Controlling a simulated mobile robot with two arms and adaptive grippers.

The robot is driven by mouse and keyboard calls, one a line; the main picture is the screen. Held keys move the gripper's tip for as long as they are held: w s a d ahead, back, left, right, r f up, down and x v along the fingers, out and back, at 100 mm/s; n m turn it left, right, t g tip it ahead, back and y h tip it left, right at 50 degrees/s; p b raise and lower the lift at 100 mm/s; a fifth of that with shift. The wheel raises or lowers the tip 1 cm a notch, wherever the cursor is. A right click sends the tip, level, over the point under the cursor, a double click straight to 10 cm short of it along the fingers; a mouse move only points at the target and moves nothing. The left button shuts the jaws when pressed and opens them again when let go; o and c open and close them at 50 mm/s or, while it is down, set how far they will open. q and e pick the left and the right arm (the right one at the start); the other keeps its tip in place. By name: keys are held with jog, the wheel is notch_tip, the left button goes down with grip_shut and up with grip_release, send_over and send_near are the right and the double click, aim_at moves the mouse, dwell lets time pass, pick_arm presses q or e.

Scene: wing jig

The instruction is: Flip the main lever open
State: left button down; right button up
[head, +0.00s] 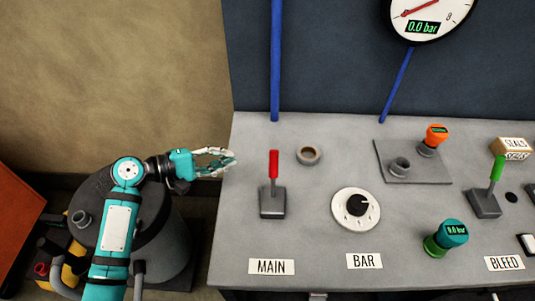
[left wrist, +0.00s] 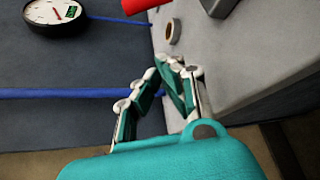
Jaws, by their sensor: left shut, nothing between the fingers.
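The main lever has a red handle (head: 274,164) and stands upright on a grey base (head: 272,202), above the MAIN label (head: 271,267) on the panel table. In the left wrist view the red handle (left wrist: 140,5) is cut off at the top edge, with part of the grey base (left wrist: 218,6) beside it. My left gripper (head: 231,160) is to the left of the lever, near the table's left edge, and apart from the handle. In the left wrist view its fingers (left wrist: 176,62) come together at the tips with nothing between them. My right gripper is not in view.
Blue pipes (head: 275,60) rise behind. A round gauge (head: 432,16) reads 0.0 bar.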

aim_at(273, 172)
pick_arm(q)
jog(key=p+x, duration=0.2)
jog(key=x, duration=0.8)
jog(key=shift+d+r+p, duration=0.1)
jog(key=shift+r+p, duration=0.05)
jog(key=shift+p, duration=0.25)
jog(key=s, duration=0.1)
jog(key=s+r+p, duration=0.1)
jog(key=s+p, duration=0.1)
jog(key=shift+s+r, duration=0.1)
jog(key=shift+r, duration=0.2)
jog(key=shift+s+d, duration=0.1)
jog(key=shift+s, duration=0.2)
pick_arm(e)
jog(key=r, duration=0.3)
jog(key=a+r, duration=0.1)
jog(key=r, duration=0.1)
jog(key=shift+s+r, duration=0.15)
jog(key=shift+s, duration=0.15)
pick_arm(q)
jog(key=shift+w, duration=0.1)
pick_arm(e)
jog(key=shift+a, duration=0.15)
